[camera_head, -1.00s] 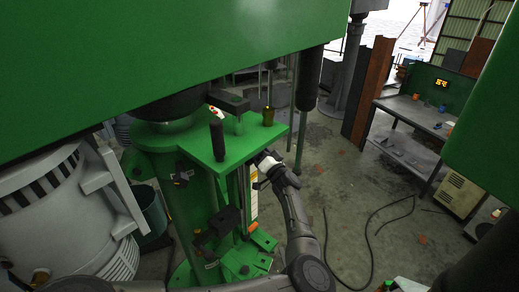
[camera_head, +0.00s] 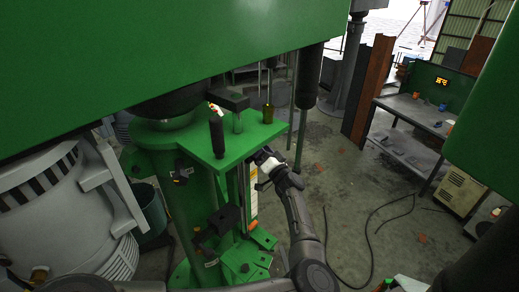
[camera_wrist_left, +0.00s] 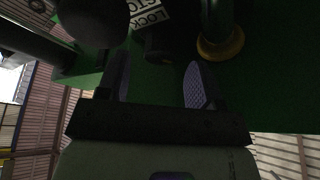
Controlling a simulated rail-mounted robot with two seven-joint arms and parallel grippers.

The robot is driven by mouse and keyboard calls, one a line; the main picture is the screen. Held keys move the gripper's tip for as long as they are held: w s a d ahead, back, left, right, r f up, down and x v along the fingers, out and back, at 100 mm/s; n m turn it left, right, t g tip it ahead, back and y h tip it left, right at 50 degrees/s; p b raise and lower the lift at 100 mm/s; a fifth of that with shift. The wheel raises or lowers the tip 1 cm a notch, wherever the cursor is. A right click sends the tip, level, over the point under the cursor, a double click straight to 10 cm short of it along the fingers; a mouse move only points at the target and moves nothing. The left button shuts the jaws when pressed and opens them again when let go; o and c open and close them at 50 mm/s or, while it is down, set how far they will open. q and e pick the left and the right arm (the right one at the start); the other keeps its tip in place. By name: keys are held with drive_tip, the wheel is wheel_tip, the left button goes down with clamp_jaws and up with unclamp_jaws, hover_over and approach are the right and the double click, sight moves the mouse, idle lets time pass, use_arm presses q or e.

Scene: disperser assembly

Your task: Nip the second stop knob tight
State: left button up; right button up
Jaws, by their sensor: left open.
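The green disperser stand (camera_head: 190,146) carries a flat top plate with an upright black handle and rods. A larger round black part (camera_wrist_left: 92,20) is at upper left. My right gripper is not in view.
A white label reading LOCK (camera_wrist_left: 150,14) and a green post with a brass ring (camera_wrist_left: 222,45) are close to the fingers. A grey motor (camera_head: 60,220) stands at left. A workbench (camera_head: 415,115) is at right, with a cable on the floor.

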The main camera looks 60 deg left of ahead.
use_arm(q)
drive_tip(key=p+v, duration=0.1)
drive_tip(key=v, duration=1.1)
drive_tip(key=shift+d, duration=0.15)
idle(0.4)
